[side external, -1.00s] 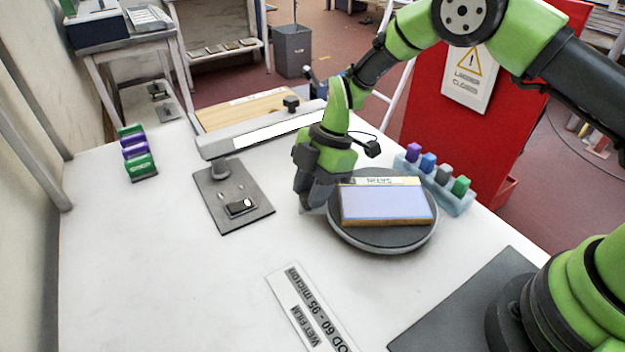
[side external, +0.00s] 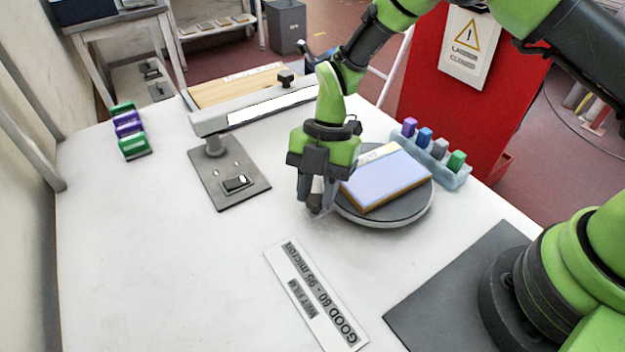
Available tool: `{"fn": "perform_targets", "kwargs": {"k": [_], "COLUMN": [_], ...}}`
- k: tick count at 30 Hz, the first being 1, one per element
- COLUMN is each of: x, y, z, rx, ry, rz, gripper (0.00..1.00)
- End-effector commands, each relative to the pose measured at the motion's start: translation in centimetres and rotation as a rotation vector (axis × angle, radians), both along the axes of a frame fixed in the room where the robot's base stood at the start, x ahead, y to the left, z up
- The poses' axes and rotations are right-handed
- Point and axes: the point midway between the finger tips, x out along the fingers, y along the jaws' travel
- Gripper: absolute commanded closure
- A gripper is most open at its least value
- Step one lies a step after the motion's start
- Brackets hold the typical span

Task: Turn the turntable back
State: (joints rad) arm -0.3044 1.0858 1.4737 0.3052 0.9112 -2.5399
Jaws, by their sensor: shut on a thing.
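The turntable (side external: 392,215) is a round grey disc on the white table, right of the middle. A block with a pale lavender top (side external: 388,180) and a cream strip along its far edge lies on it, turned at an angle to the table. My gripper (side external: 316,207) points down at the turntable's left rim, at the near left corner of the block. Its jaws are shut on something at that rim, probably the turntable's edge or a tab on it. The fingers hide the exact contact.
A lamp bar on a grey base (side external: 229,186) stands to the left. A rack of coloured blocks (side external: 436,161) sits behind the turntable. A printed strip (side external: 316,297) lies in front. A green and purple stack (side external: 130,131) is far left. The front left table is clear.

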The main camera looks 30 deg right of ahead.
Motion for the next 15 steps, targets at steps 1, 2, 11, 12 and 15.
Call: {"fn": "perform_targets", "kwargs": {"k": [1, 2, 11, 12, 15], "x": [-0.3, -0.5, -2.3, -2.6, -3.2], "y": [0.1, 0.1, 0.0, 0.0, -0.1], "z": [0.1, 0.1, 0.1, 0.1, 0.1], "rx": [0.003, 0.003, 0.002, 0.002, 0.002], "ry": [0.0, -0.001, -0.001, 0.0, -0.001], "rz": [0.022, 0.037, 0.188, 0.207, 0.257], "gripper": [1.0, 1.0, 1.0, 1.0, 1.0]}}
